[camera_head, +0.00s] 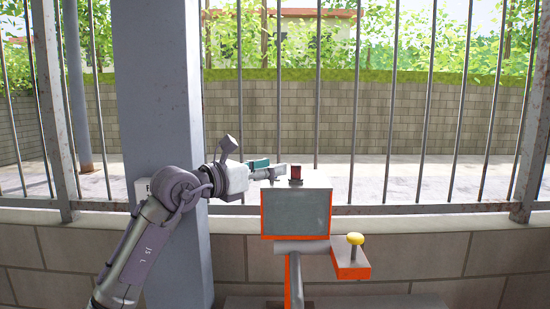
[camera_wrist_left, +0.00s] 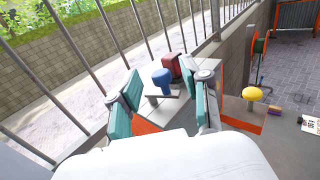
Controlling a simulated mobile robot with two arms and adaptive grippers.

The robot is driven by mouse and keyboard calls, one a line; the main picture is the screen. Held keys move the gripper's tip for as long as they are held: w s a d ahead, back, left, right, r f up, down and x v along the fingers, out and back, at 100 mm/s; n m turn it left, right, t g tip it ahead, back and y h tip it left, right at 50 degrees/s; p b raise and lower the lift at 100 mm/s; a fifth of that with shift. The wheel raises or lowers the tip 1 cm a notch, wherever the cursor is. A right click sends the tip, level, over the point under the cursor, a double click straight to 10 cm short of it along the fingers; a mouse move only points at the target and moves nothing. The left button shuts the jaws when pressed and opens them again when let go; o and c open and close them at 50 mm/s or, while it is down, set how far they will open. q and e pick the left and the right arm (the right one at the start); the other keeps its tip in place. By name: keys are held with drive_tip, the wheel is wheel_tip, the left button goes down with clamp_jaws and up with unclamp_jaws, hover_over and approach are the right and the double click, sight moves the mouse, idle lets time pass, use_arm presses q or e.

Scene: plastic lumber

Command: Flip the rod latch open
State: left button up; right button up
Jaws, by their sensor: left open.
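An orange-edged control box (camera_head: 295,212) with a grey front stands in front of the fence. A blue knob (camera_wrist_left: 161,80) on a dark base sits on its top and shows in the left wrist view; in the head view my gripper hides it. A red block-like switch (camera_head: 296,173) stands just beyond, also seen in the wrist view (camera_wrist_left: 171,66). I cannot tell for sure which part is the rod latch. My left gripper (camera_head: 267,168) is open at the box top, its teal fingers (camera_wrist_left: 160,74) on either side of the blue knob. Contact is unclear. My right gripper is not in view.
A yellow knob (camera_head: 355,239) stands on a small orange-edged side shelf (camera_head: 350,262), right of the box. A grey pillar (camera_head: 163,90) stands left, close to my left arm. Metal fence bars (camera_head: 385,120) and a low block wall (camera_head: 440,250) run behind the box.

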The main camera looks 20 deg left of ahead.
use_arm(q)
drive_tip(key=shift+w+d+r, duration=0.2)
drive_tip(key=shift+w+d, duration=0.2)
drive_tip(key=shift+w, duration=0.05)
drive_tip(key=shift+w+d+f, duration=0.15)
drive_tip(key=shift+w, duration=0.3)
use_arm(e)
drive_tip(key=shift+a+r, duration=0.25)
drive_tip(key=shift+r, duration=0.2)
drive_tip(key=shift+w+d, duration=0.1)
use_arm(q)
clamp_jaws()
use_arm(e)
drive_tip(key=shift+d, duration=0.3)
